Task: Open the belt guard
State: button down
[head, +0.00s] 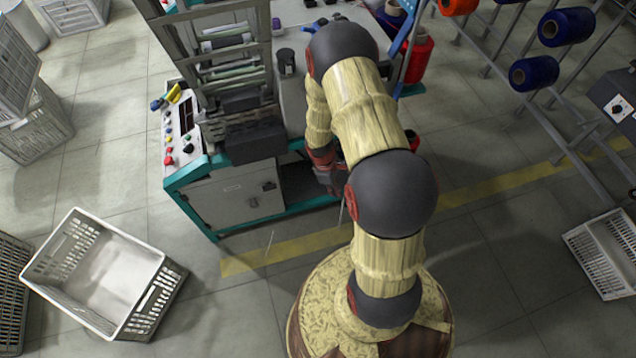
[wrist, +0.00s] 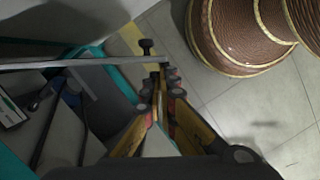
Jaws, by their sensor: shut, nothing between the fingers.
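The winding machine has a teal frame with a grey front panel (head: 232,195) that carries a small label and a dark latch. This panel may be the belt guard, but I cannot tell for certain. My gripper (head: 330,180) is low at the machine's front right corner, partly hidden by my arm, to the right of the panel. In the wrist view my gripper's fingers (wrist: 163,80) are together with nothing held. A thin grey bar or panel edge (wrist: 85,63) runs in from the left to the fingertips, with a black knob (wrist: 147,45) beside it. I cannot tell whether they touch.
A control panel (head: 183,130) with buttons is on the machine's left. A white crate (head: 95,275) is on the floor at left. A rack with blue spools (head: 533,72) stands at right. Floor with a yellow stripe (head: 480,190) is clear in front.

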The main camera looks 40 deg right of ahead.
jog(key=s+d, duration=0.4)
jog(key=s, duration=0.2)
jog(key=shift+d+n, duration=0.3)
jog(key=shift+n, duration=0.1)
jog(key=shift+s, duration=0.1)
jog(key=p+v, duration=0.8)
jog(key=v, duration=0.2)
jog(key=shift+s+a, duration=0.25)
jog(key=shift+a, duration=0.05)
